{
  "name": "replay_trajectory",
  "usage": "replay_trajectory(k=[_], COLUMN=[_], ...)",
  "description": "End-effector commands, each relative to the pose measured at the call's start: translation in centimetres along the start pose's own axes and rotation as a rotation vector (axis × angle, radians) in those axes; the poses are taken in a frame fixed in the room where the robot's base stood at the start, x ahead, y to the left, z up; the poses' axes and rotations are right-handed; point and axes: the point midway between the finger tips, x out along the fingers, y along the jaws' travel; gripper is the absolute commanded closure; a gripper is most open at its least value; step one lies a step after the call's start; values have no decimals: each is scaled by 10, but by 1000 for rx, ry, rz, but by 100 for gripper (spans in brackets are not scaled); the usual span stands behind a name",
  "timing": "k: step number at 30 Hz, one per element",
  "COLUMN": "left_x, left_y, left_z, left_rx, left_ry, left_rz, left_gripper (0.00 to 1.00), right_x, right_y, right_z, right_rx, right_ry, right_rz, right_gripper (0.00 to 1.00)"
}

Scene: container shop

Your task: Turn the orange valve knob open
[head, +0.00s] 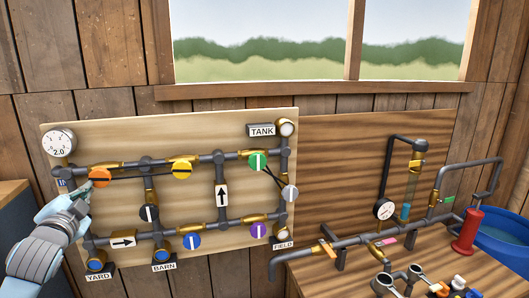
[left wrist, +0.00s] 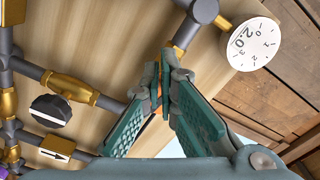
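The orange valve knob (head: 101,178) is on the upper pipe at the left of the wooden pipe board (head: 240,135). My left gripper (head: 90,190) reaches it from the lower left, with its fingertips over the knob's left side. In the left wrist view, the two green fingers (left wrist: 164,75) come together at the tips, with a little orange of the knob (left wrist: 157,106) showing between them. They look shut on the knob. Most of the knob is hidden there, and its handle's direction cannot be told. My right gripper is in neither view.
A gauge (head: 59,142) is above left of the knob. Yellow (head: 182,168), green (head: 258,161), black (head: 149,213), blue (head: 192,241) and purple (head: 259,230) knobs share the board. A workbench (head: 345,275) with pipes and a red cylinder (head: 467,231) is at the right.

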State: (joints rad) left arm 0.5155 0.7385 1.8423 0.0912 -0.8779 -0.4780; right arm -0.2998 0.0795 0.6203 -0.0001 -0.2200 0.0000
Motion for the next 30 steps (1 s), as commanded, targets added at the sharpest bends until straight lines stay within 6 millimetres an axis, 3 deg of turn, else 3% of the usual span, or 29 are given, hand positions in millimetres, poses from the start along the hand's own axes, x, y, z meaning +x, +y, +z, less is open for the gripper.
replay_trajectory(k=[17, 27, 30], left_x=[-3, -55, -61], left_y=[3, 4, 3], left_z=[10, 10, 9], left_rx=[1, 5, 2], left_ry=[-3, -1, 0], left_rz=[1, -2, -1], left_gripper=[100, 100, 100], right_x=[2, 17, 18], right_y=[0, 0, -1], right_z=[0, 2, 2], right_rx=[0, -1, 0], right_ry=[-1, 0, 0], right_rz=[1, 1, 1], right_gripper=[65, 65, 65])
